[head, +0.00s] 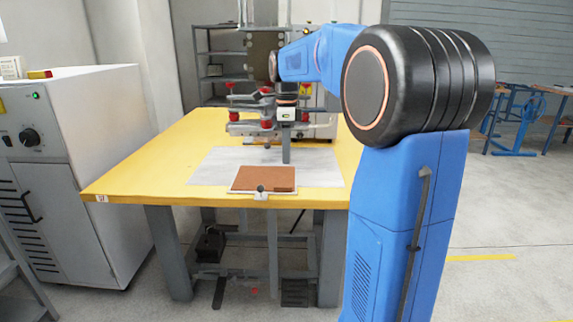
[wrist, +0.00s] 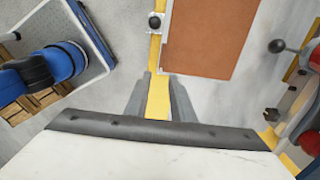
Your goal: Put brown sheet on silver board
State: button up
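The brown sheet (head: 263,178) lies flat near the front edge of the table. It rests on a thin pale plate (head: 234,191), whose rim shows around it, with a dark knob at the front. A larger silver-grey board (head: 210,168) lies flat under and around them. In the wrist view, the brown sheet (wrist: 208,35) is at the upper middle, with the pale plate's rim along its left side. My gripper (head: 286,160) points down behind the sheet in the head view. In the wrist view, its fingers (wrist: 160,82) are apart with nothing between them.
The yellow table (head: 130,170) has free room on its left. A machine with red knobs (head: 265,110) stands at the back of the table; a red part (wrist: 309,140) also shows at right in the wrist view. A white cabinet (head: 90,110) stands left of the table.

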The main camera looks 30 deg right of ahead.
jog(key=s+a+f+n+t, duration=0.1)
jog(key=s+a+n, duration=0.45)
jog(key=s, duration=0.25)
jog(key=s+a+f+n+t, duration=0.1)
jog(key=s+a+f+n, duration=0.1)
jog(key=s+a+n, duration=0.45)
jog(key=s+a+f+n+t, duration=0.1)
jog(key=s+a+f+n, duration=0.1)
jog(key=s+f+n, duration=0.3)
jog(key=s+a+f+n+t, duration=0.1)
jog(key=s+f+n, duration=0.4)
jog(key=s, duration=0.5)
jog(key=n, duration=0.2)
jog(key=shift+s+a+f+n+t, duration=0.35)
jog(key=shift+a+f+n+t, duration=0.05)
